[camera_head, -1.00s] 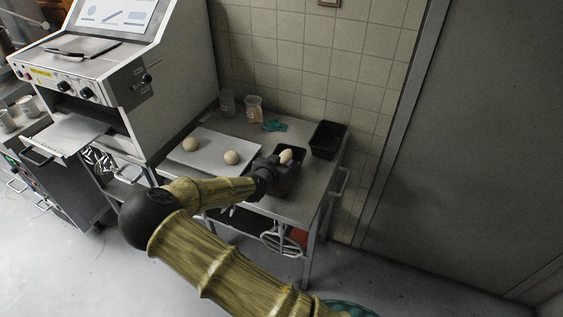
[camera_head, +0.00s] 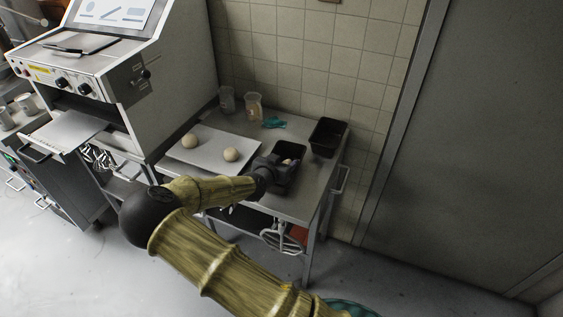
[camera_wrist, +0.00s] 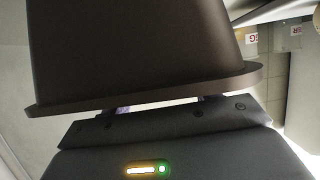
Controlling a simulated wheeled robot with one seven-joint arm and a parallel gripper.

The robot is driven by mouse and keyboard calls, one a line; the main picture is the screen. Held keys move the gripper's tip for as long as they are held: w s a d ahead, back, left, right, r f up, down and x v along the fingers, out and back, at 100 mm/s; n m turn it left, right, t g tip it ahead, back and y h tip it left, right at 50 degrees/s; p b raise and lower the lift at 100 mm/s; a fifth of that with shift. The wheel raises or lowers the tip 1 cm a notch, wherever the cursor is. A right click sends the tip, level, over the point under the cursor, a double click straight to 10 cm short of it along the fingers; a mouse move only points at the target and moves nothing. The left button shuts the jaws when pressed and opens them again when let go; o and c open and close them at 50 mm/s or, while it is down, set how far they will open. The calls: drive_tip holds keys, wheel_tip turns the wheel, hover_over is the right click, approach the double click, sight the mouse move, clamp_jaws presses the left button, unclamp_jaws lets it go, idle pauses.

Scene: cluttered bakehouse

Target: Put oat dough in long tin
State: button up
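In the head view my gripper (camera_head: 284,163) reaches over the near dark tin (camera_head: 287,183) on the steel table. A pale piece of dough (camera_head: 289,161) shows partly at the fingertips, low in that tin. In the wrist view the tin's dark wall and rim (camera_wrist: 140,55) cover the fingertips, so I cannot tell whether they still grip the dough. A second dark tin (camera_head: 327,149) stands behind and to the right, apparently empty. Two round dough balls (camera_head: 190,140) (camera_head: 231,155) lie on a white board. I cannot tell which tin is the long one.
The white board (camera_head: 210,145) lies left of the near tin on the steel table (camera_head: 305,200). A glass (camera_head: 227,100), a jar (camera_head: 253,107) and a teal cloth (camera_head: 274,122) are at the back. A tiled wall and a large machine (camera_head: 165,75) bound the table.

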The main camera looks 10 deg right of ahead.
drive_tip(key=shift+r+p, duration=0.5)
drive_tip(key=shift+r, duration=0.05)
drive_tip(key=shift+s+a+r, duration=0.15)
drive_tip(key=shift+a+r, duration=0.05)
drive_tip(key=b+v, duration=0.1)
drive_tip(key=v, duration=1)
drive_tip(key=shift+s, duration=0.25)
drive_tip(key=shift+a+f, duration=0.1)
drive_tip(key=shift+a, duration=0.05)
